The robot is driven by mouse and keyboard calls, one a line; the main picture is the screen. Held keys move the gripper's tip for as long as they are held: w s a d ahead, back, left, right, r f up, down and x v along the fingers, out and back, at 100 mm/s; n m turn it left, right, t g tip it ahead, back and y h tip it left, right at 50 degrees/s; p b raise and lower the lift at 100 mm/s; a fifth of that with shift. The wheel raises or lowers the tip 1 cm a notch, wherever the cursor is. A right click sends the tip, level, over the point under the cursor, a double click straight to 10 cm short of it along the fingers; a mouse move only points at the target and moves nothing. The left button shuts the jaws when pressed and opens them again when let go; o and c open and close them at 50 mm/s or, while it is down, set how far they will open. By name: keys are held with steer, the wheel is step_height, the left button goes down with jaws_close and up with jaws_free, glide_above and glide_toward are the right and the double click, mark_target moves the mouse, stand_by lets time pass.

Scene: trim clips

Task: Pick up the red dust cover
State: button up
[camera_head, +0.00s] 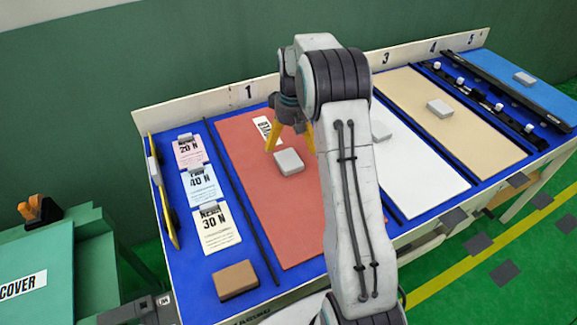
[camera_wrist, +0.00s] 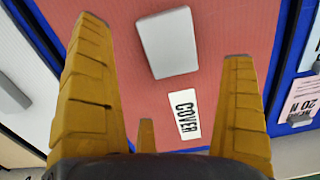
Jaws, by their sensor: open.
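The red dust cover (camera_head: 285,222) is a flat red panel lying on the blue table under the number 1. It carries a white label reading COVER (camera_wrist: 185,114) and a light grey block (camera_head: 289,162) near its middle. In the wrist view the red cover (camera_wrist: 235,35) fills most of the background, with the grey block (camera_wrist: 167,43) between the yellow fingers. My gripper (camera_head: 290,148) is open and empty above the cover, close to the block. Whether any finger touches is unclear. My arm hides part of the cover's right side.
A white panel (camera_head: 408,180), a tan panel (camera_head: 460,120) and a blue panel (camera_head: 510,80) lie to the right, each with a grey block. Paper cards (camera_head: 215,228) and a brown block (camera_head: 236,280) are at left. A green box (camera_head: 95,260) stands further left.

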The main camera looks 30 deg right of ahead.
mark_target(292, 157)
steer(key=shift+s+f, duration=0.15)
steer(key=shift+f, duration=1.45)
steer(key=shift+s+f, duration=0.1)
steer(key=shift+f, duration=1.5)
steer(key=shift+c, duration=0.4)
steer(key=shift+r, duration=0.1)
steer(key=c, duration=1)
